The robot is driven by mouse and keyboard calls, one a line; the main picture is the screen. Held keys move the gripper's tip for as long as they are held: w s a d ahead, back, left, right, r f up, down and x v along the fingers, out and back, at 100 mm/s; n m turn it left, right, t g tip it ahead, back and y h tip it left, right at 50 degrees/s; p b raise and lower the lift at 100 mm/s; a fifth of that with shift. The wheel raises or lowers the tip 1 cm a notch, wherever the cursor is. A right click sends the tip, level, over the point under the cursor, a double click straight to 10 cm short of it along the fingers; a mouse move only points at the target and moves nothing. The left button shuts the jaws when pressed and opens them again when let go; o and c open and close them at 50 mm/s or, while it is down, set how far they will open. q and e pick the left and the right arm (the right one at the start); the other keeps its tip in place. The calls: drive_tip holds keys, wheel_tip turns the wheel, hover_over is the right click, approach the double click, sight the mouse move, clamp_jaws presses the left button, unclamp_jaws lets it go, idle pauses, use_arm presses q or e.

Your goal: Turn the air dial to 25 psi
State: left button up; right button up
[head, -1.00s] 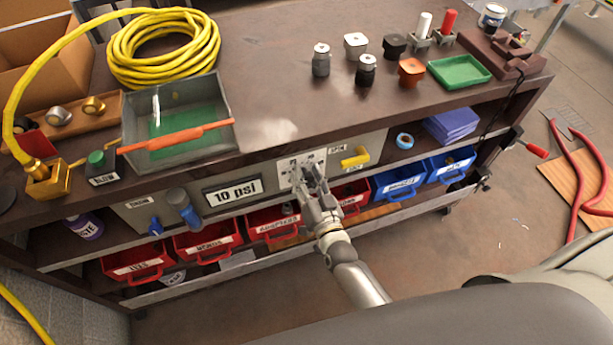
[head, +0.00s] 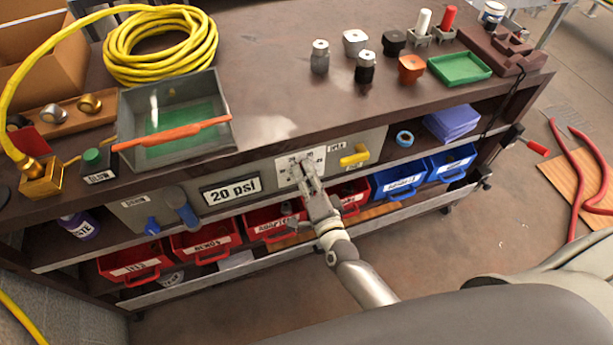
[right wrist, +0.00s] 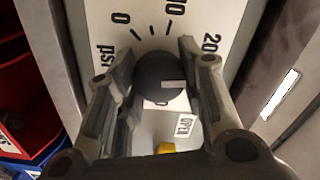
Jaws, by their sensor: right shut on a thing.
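The air dial (right wrist: 158,72) is a dark round knob with a light mark, on a white scale plate (head: 291,173) set in the front panel of the workbench. In the right wrist view the plate shows 0, 10, 20 and "psi" around it. The knob's light mark points toward the right in that view. My right gripper (head: 306,172) is shut on the dial, its fingers on either side of the knob in the right wrist view (right wrist: 157,66). The readout (head: 230,191) left of the dial shows "20 psi". In the head view my fingers hide the knob. My left gripper is out of view.
A yellow valve handle (head: 354,156) marked OPEN is close right of the dial. Blue handles (head: 184,212) are left of the readout. Red bins (head: 276,222) and blue bins (head: 398,183) stand below the panel. A grey tray (head: 225,102) sits on the bench above.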

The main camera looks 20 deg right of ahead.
drive_tip(key=shift+m, duration=0.7)
drive_tip(key=o, duration=1)
drive_tip(key=s, duration=1.2)
drive_tip(key=shift+d, duration=0.25)
drive_tip(key=shift+f, duration=0.15)
